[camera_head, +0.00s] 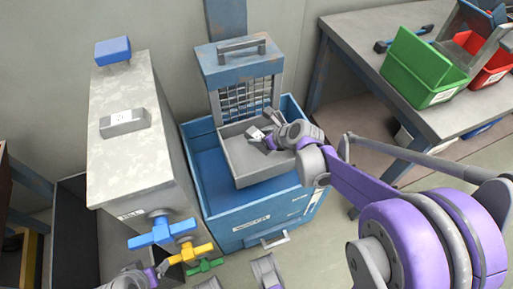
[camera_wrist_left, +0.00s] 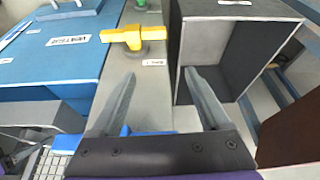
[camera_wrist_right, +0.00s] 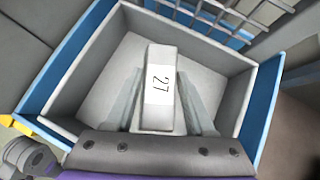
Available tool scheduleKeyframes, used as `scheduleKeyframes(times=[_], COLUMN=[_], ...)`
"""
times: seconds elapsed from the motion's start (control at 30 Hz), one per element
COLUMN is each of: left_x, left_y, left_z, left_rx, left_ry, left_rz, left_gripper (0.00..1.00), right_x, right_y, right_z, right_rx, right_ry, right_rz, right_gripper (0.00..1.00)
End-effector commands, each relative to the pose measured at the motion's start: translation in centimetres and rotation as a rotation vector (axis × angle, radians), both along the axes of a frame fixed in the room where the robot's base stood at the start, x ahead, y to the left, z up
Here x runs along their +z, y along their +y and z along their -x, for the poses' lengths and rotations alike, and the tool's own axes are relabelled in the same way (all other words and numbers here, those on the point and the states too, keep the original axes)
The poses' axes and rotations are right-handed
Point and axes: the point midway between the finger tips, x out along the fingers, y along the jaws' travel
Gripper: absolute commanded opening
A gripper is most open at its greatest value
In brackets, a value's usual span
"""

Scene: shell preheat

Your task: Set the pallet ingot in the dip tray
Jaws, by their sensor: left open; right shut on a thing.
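My right gripper (camera_head: 268,128) is shut on a pale grey ingot (camera_wrist_right: 159,72) labelled 27. In the head view the ingot (camera_head: 257,133) shows only in part, between the fingers. The right wrist view shows the fingers (camera_wrist_right: 159,78) on both its sides, with the grey tray (camera_wrist_right: 95,75) behind it. The open tray (camera_head: 239,160) sits inside the blue tank (camera_head: 206,170). I cannot tell whether the ingot touches the tray floor. My left gripper (camera_wrist_left: 159,75) is open and empty near the valves; its hand (camera_head: 148,276) is at the bottom left of the head view.
A labelled grey block (camera_head: 123,122) lies on the cabinet (camera_head: 125,165) at left. Blue (camera_head: 163,232), yellow (camera_head: 190,252) and green (camera_head: 205,267) valve handles stand at its front. A metal grid (camera_head: 245,95) rises behind the tray. Green (camera_head: 425,72) and red bins (camera_head: 490,70) occupy the right bench.

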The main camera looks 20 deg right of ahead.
Motion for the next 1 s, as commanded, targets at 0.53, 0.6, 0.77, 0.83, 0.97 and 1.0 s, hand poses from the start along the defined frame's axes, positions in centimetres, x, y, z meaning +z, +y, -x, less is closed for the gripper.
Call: scheduleKeyframes(times=[0.53, 0.6, 0.77, 0.83, 0.97, 1.0], left_x=[-2.1, -2.0, -2.1, -2.3, -2.2, -2.2], left_y=[0.0, 0.0, 0.0, 0.0, 0.0, 0.0], left_z=[-0.4, -0.4, -0.4, -0.4, -0.4, -0.4], left_rx=[0.0, 0.0, 0.0, 0.0, 0.0, 0.0], left_ry=[0.004, 0.004, 0.004, 0.004, 0.004, 0.004], left_rz=[0.0, 0.0, 0.0, 0.0, 0.0, 0.0], left_gripper=[0.79, 0.79, 0.79, 0.79, 0.79, 0.79], right_x=[-5.6, -5.5, -5.6, -5.8, -5.7, -5.7], right_y=[0.0, 0.0, 0.0, 0.0, 0.0, 0.0], right_z=[0.0, 0.0, 0.0, 0.0, 0.0, 0.0], right_rx=[0.0, 0.0, 0.0, 0.0, 0.0, 0.0], right_ry=[-0.001, -0.001, -0.001, 0.0, 0.0, 0.0], right_rz=[0.0, 0.0, 0.0, 0.0, 0.0, 0.0], right_gripper=[0.0, 0.0, 0.0, 0.0, 0.78, 0.85])
